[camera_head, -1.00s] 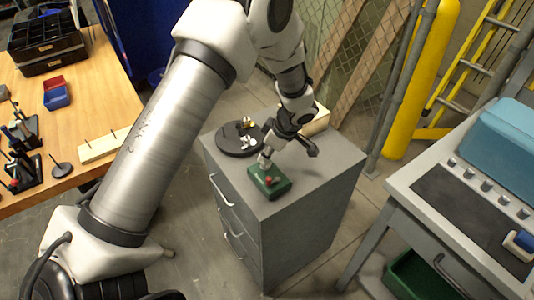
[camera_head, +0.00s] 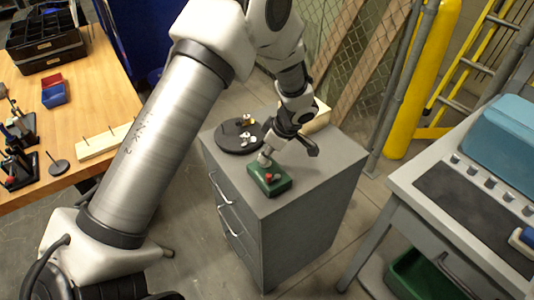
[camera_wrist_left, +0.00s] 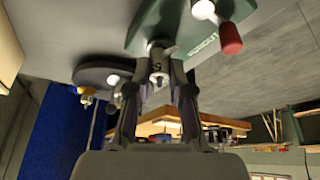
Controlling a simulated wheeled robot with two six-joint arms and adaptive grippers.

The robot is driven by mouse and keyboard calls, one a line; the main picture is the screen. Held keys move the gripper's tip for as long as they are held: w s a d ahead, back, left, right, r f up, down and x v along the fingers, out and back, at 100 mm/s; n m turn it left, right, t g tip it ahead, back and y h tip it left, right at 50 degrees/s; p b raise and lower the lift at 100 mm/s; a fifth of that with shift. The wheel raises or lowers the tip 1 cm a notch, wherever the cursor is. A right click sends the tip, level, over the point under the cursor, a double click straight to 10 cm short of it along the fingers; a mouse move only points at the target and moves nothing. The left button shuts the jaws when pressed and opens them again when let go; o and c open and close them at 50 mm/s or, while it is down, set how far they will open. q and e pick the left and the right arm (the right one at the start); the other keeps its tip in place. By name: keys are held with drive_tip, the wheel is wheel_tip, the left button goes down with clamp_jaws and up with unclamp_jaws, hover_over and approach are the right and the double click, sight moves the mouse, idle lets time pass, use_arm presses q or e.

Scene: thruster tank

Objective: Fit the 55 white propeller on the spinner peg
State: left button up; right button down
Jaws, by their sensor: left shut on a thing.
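The propeller is close to the face of the green box (camera_wrist_left: 180,22). The spinner peg is hidden, and I cannot tell whether the propeller touches it. The box bears a red knob (camera_wrist_left: 230,38) and a bright white part (camera_wrist_left: 203,9). My right gripper is not in view.
A round black plate (camera_head: 228,143) with brass and white small propellers stands behind the box on the cabinet (camera_head: 330,160). The cabinet top is bare to the right. A wooden workbench (camera_head: 100,95) is at left, a grey cart (camera_head: 405,185) at right.

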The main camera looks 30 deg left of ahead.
use_arm(q)
drive_tip(key=shift+f, duration=0.1)
drive_tip(key=o, duration=0.8)
drive_tip(key=shift+o, duration=0.2)
drive_tip(key=a+p+v, duration=0.1)
drive_tip(key=p+v, duration=0.1)
drive_tip(key=v, duration=1.3)
drive_tip(key=shift+r+p, duration=0.3)
drive_tip(key=shift+r, duration=0.35)
drive_tip(key=shift+a, duration=0.15)
drive_tip(key=shift+f, duration=0.1)
